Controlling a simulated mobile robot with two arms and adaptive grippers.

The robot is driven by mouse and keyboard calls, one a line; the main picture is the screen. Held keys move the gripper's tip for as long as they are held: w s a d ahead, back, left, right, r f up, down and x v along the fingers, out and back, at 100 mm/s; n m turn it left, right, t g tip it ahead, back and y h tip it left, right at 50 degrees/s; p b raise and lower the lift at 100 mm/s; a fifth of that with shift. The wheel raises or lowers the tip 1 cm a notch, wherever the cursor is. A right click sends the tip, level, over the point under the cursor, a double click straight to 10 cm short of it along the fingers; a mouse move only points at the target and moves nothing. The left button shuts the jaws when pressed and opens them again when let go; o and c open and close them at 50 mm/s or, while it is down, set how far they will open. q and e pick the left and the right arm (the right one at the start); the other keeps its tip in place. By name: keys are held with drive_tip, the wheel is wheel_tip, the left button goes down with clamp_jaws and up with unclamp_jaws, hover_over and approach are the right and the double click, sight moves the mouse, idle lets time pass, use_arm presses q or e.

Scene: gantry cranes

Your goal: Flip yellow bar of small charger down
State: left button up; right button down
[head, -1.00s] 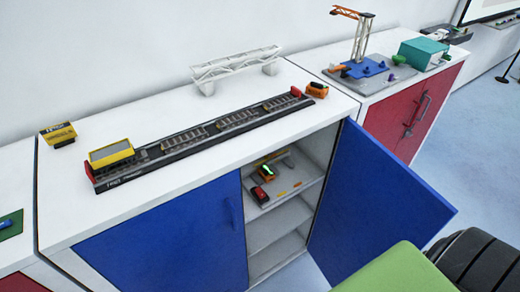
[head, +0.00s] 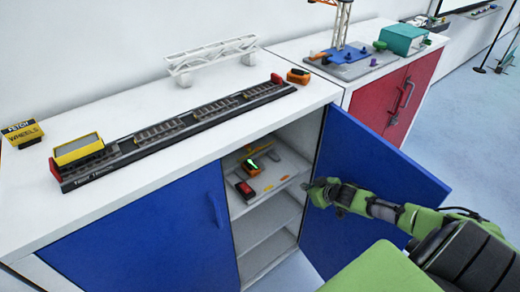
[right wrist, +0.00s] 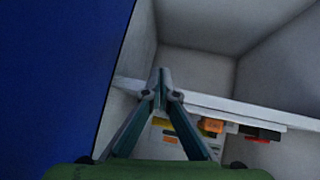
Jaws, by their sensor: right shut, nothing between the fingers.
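The small charger (head: 262,165) sits on the upper shelf inside the open cabinet, an orange and dark block with a bright green light. A yellow bar (head: 257,149) shows at its back, stretching sideways above the shelf; its exact tilt is too small to tell. My right gripper (head: 308,184) is shut and empty, in front of the cabinet opening by the open door, to the right of the charger and apart from it. In the right wrist view its fingers (right wrist: 162,88) meet at the tips, with an orange block (right wrist: 211,126) beyond them. My left gripper is not in view.
A red toy car (head: 244,190) stands on the shelf (head: 262,198) beside the charger. The blue open door (head: 365,170) stands to the right of the opening. A toy track (head: 180,130) with a yellow wagon (head: 79,149) lies on the cabinet top.

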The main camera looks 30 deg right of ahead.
drive_tip(key=w+a+r+t+y+b, duration=0.1)
drive_tip(key=w+r, duration=0.2)
drive_tip(key=r, duration=0.5)
drive_tip(key=w+a+r+t+y+b, duration=0.1)
drive_tip(key=w+r+b, duration=0.15)
drive_tip(key=r, duration=0.55)
drive_tip(key=s+a+r+b, duration=0.1)
drive_tip(key=s+a+r, duration=0.4)
drive_tip(key=r, duration=0.5)
drive_tip(key=shift+a+r+g+y+b, duration=0.15)
drive_tip(key=shift+a+g+y+b, duration=0.2)
drive_tip(key=shift+a, duration=0.35)
drive_tip(key=shift+p+x, duration=1.4)
drive_tip(key=shift+x, duration=8.65)
drive_tip(key=shift+s, duration=0.1)
